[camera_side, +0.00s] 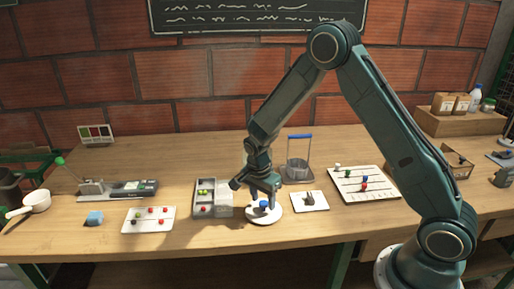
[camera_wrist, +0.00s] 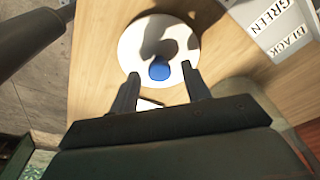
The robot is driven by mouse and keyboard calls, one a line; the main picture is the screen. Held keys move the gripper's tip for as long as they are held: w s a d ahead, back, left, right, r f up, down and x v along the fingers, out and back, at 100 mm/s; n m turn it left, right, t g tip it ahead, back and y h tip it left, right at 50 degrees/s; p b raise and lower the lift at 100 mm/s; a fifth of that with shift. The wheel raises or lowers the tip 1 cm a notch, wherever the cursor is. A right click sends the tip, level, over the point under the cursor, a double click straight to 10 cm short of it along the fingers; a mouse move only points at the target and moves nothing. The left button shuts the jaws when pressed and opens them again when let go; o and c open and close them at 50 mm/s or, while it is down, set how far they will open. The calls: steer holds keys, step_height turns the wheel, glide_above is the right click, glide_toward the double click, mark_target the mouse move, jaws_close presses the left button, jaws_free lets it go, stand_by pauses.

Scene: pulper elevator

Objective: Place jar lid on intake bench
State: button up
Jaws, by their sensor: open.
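A white round disc (camera_side: 271,217) with a blue knob (camera_side: 263,205) on its upper side lies on the wooden bench (camera_side: 90,249) near the front middle; it looks like the jar lid. My gripper (camera_side: 258,190) is over it, pointing down and open. In the wrist view the white disc (camera_wrist: 135,46) is ahead of the gripper (camera_wrist: 161,84). The blue knob (camera_wrist: 159,69) appears between and just beyond the open fingertips. A dark shadow falls on the disc. I cannot tell how high the fingers are above it.
A grey sorting box (camera_side: 221,211) with labelled compartments stands close on the left. A white square pad (camera_side: 320,206) with a dark item lies on the right. Bead boards (camera_side: 150,226) (camera_side: 378,194) lie farther out.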

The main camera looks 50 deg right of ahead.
mark_target(259, 214)
step_height(259, 214, up, 11)
steer(key=a, duration=0.1)
steer(key=shift+a, duration=0.35)
steer(key=shift+r, duration=0.1)
stand_by(0.5)
steer(key=s+a+r+n+t+y, duration=0.1)
steer(key=s+a+r+n+t, duration=0.15)
steer(key=s+r+n, duration=0.75)
steer(key=s+r+n+t, duration=0.1)
steer(key=s+r+n, duration=0.2)
steer(key=s, duration=0.5)
steer(key=s+r+n+t, duration=0.2)
steer(key=s+r+n, duration=0.1)
steer(key=s+n, duration=0.2)
steer(key=shift+s+a+r+y, duration=0.35)
steer(key=shift+s+a+y, duration=0.05)
steer(key=shift+s, duration=0.95)
steer(key=shift+o, duration=0.2)
